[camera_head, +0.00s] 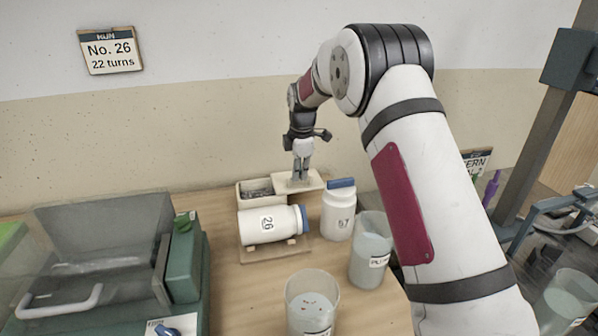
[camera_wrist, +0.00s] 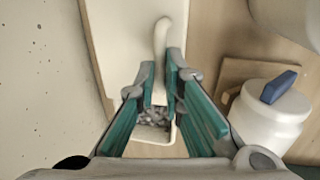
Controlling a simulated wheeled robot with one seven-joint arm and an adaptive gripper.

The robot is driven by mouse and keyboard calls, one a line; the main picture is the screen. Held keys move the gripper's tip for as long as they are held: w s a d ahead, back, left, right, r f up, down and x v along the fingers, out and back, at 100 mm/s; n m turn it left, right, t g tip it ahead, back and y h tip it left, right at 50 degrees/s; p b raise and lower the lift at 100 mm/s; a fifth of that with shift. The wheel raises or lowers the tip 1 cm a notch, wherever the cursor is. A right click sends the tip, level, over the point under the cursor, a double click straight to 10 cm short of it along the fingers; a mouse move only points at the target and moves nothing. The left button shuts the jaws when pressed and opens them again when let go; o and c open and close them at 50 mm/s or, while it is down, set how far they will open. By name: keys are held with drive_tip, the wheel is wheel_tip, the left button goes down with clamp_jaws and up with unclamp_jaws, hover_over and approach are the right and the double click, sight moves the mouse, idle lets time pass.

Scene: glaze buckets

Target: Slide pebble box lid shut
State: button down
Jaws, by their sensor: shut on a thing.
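The pebble box (camera_head: 240,197) stands near the wall, with grey pebbles (camera_head: 258,193) showing through its open left part. Its pale lid (camera_head: 312,184) is slid out to the right; the uncovered pebbles also show in the wrist view (camera_wrist: 152,117). My gripper (camera_head: 300,177) stands upright over the lid. In the wrist view its green-padded fingers (camera_wrist: 161,76) are shut on the white lid handle (camera_wrist: 162,42). The fingers hide part of the handle and the box.
A white jar marked 26 (camera_head: 268,224) lies on a wooden cradle (camera_head: 262,253) just in front of the box. Jar 57 (camera_head: 338,214) stands right of it, close to the lid. Clear buckets (camera_head: 370,250) stand nearer. A green machine (camera_head: 186,262) is at left.

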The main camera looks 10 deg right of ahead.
drive_tip(key=a+b, duration=0.2)
drive_tip(key=a, duration=0.9)
drive_tip(key=c, duration=1.7)
unclamp_jaws()
drive_tip(key=shift+r, duration=0.1)
drive_tip(key=r, duration=0.4)
drive_tip(key=s+r, duration=0.1)
drive_tip(key=r, duration=0.2)
drive_tip(key=s+r, duration=0.1)
drive_tip(key=r, duration=0.3)
drive_tip(key=shift+s+r, duration=0.2)
drive_tip(key=shift+r, duration=0.15)
